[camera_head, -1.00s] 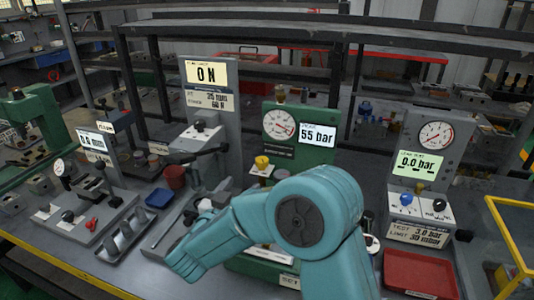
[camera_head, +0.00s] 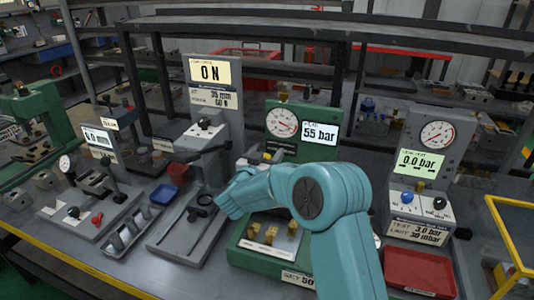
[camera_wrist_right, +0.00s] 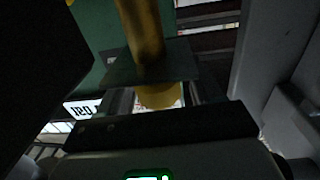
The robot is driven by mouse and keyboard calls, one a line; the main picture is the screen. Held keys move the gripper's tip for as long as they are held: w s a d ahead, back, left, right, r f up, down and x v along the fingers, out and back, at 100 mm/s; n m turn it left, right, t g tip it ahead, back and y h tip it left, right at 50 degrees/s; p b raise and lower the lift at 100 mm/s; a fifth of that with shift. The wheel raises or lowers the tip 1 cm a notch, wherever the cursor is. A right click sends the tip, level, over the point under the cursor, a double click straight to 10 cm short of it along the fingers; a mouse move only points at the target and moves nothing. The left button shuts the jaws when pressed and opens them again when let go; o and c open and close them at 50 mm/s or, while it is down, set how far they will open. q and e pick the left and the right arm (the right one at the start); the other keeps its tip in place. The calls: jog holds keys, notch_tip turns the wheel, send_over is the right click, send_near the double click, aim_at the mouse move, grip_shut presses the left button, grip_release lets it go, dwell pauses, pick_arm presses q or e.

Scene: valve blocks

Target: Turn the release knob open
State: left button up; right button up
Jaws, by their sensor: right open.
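The green test stand (camera_head: 250,258) carries a round gauge (camera_head: 282,122) and a screen reading 55 bar (camera_head: 319,131). A small yellow knob (camera_head: 267,157) shows on it just beyond my right wrist, mostly hidden. My right gripper (camera_head: 248,166) is at that knob's height; its fingers are largely hidden by my teal wrist. In the right wrist view, a brass stem (camera_wrist_right: 142,32) and a rounded yellow part (camera_wrist_right: 160,96), likely the knob, lie between the dark left and grey right jaws. The jaws are open, with gaps beside the stem. My left gripper is out of view.
Brass fittings (camera_head: 268,234) sit on the green stand's base. A red tray (camera_head: 420,270) lies at front right.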

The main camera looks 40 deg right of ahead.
jog(key=c, duration=1)
jog(key=shift+o, duration=0.2)
jog(key=m+g+h+p, duration=0.1)
jog(key=g, duration=0.1)
jog(key=shift+r+m+g, duration=0.15)
jog(key=shift+m+g, duration=0.25)
jog(key=shift+s+m+g+p, duration=0.2)
jog(key=shift+m+g+p, duration=0.25)
jog(key=shift+m+g, duration=0.4)
jog(key=shift+d, duration=0.1)
jog(key=o, duration=1)
jog(key=shift+c, duration=0.2)
